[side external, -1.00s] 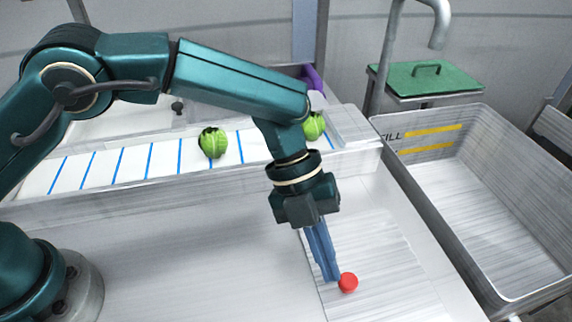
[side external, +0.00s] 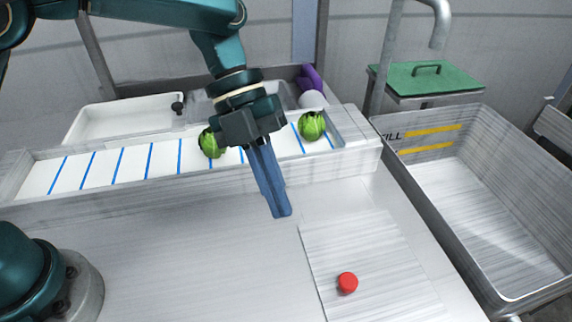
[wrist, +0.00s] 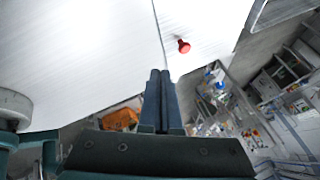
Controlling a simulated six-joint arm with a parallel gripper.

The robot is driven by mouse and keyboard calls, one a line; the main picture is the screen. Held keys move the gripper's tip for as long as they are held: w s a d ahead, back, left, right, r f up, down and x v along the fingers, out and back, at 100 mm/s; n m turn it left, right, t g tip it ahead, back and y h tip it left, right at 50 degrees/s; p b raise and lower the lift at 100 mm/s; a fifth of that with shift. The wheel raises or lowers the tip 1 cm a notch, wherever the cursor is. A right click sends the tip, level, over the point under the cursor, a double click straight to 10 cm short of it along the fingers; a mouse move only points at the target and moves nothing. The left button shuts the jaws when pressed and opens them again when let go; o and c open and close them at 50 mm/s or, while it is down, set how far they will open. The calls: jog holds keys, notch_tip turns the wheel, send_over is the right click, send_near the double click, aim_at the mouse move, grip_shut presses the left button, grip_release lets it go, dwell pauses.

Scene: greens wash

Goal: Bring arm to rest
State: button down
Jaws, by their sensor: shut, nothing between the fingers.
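My gripper (side external: 281,213) is shut and empty, its blue fingers pressed together and pointing down above the pale work table (side external: 180,250). In the wrist view the closed fingers (wrist: 159,75) show at the middle, with nothing between them. A red knob-like piece (side external: 347,283) sits on a pale panel (side external: 385,255) at the right of the table, apart from the fingers. The red piece also shows in the wrist view (wrist: 183,46), beyond the fingertips.
A white channel with blue stripes (side external: 100,168) runs along the back, holding two green heads (side external: 312,126), one partly behind my gripper (side external: 209,146). A large grey basin (side external: 480,215) stands at right. A green lid (side external: 427,78) and a white tray (side external: 130,118) lie behind.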

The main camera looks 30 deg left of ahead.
jog(key=w+a+r+n+t+h, duration=0.3)
jog(key=r+n+t, duration=0.4)
jog(key=r, duration=0.6)
jog(key=w+a+r+n+t+h, duration=0.2)
jog(key=w+r+n+t, duration=0.15)
jog(key=r+t, duration=0.7)
jog(key=a+r+n+t+y, duration=0.25)
jog(key=a+n+y, duration=0.25)
jog(key=a+n, duration=0.25)
jog(key=s+a+f+n+g+y, duration=0.3)
jog(key=s+a+f+n+y, duration=0.2)
jog(key=a+f+n+y, duration=0.35)
jog(key=s+d+f+n+g+h, duration=0.2)
jog(key=s+f+n+g, duration=0.3)
jog(key=s+f+g, duration=0.3)
jog(key=s+f, duration=0.4)
jog(key=shift+d+f+g, duration=0.25)
jog(key=shift+d+g, duration=0.1)
jog(key=shift+g, duration=0.05)
